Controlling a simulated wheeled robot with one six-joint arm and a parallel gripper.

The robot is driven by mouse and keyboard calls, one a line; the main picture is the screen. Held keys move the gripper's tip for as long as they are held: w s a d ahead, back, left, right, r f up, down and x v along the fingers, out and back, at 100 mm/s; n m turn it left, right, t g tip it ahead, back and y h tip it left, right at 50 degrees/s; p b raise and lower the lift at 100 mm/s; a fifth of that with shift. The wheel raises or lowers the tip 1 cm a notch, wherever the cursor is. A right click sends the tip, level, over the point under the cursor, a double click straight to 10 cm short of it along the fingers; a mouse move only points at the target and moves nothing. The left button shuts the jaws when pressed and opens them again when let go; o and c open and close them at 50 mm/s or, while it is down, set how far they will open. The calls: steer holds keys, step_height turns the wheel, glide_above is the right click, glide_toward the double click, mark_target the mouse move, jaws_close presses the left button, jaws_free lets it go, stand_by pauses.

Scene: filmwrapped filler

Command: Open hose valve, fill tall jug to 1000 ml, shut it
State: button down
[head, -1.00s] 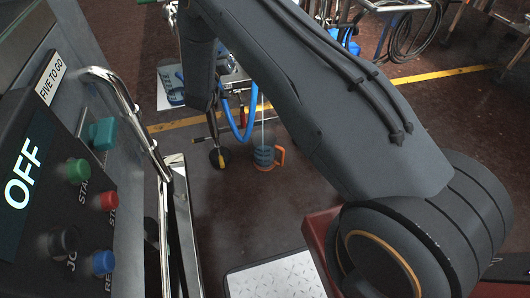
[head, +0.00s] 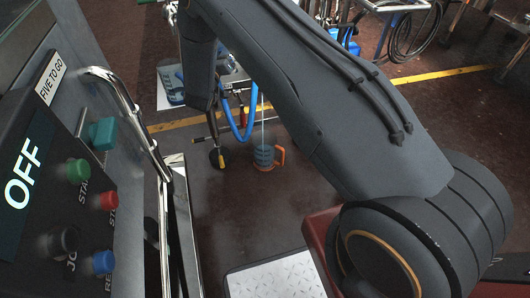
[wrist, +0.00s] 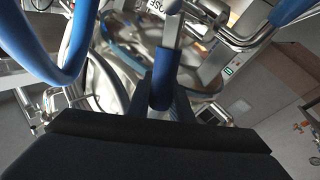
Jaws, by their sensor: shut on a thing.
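The tall jug (head: 263,156), with an orange handle and base, stands upright on the floor in the head view. A thin pale stream (head: 262,108) falls into it from above. Its level marks are too small to read. The blue hose (head: 243,130) loops down left of the stream; a thick blue hose also fills the upper left of the wrist view (wrist: 75,50). In the wrist view my gripper (wrist: 164,106) is shut on a blue-sleeved valve lever (wrist: 162,80) with a metal shank. The arm hides much of the gripper and valve in the head view.
A control panel (head: 60,215) reading OFF, with several buttons and a chrome rail (head: 125,100), stands close at left. Blue containers (head: 171,85) sit behind it near a yellow floor line (head: 180,123). A tread plate (head: 275,280) lies in front. Floor right of the jug is clear.

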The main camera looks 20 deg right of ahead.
steer(key=d+m+g+p, duration=0.2)
steer(key=d+m, duration=0.2)
steer(key=shift+m+g+y, duration=0.3)
steer(key=c, duration=1.6)
jaws_free()
